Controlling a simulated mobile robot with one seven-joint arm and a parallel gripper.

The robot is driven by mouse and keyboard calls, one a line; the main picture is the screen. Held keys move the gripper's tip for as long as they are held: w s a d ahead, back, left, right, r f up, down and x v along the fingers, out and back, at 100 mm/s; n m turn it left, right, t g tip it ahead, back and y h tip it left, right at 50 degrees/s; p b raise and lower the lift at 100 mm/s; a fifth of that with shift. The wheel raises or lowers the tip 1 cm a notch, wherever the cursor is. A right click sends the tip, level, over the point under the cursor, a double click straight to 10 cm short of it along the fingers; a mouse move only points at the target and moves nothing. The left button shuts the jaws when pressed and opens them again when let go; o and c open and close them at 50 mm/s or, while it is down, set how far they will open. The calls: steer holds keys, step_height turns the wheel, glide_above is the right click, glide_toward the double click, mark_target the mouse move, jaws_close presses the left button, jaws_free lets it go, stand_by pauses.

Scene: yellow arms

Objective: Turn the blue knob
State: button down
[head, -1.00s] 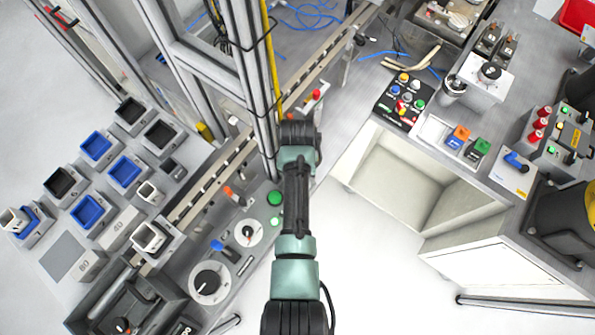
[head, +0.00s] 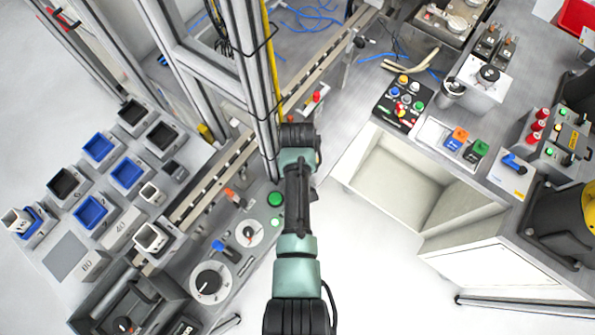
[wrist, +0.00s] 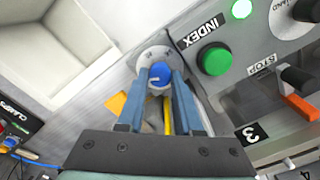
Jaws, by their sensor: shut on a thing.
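The blue knob (wrist: 161,74) sits on a round pale metal plate (wrist: 151,56) at the panel's edge in the wrist view. My gripper (wrist: 161,78) has its two blue-grey fingers on either side of the knob, shut on it. A small pale mark shows on the knob's face. In the head view my arm hides the knob and the gripper's fingers.
A green button (wrist: 214,59) labelled INDEX sits right of the knob; it also shows beside my arm in the head view (head: 275,199). An orange-tipped lever (wrist: 298,105) stands farther right. A yellow post (wrist: 167,113) shows between the fingers. A second workbench (head: 455,180) stands to the right.

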steer(key=shift+w, duration=0.1)
steer(key=c, duration=0.6)
jaws_free()
step_height(320, 180, up, 13)
steer(key=shift+r+b, duration=0.1)
steer(key=shift+b, duration=0.65)
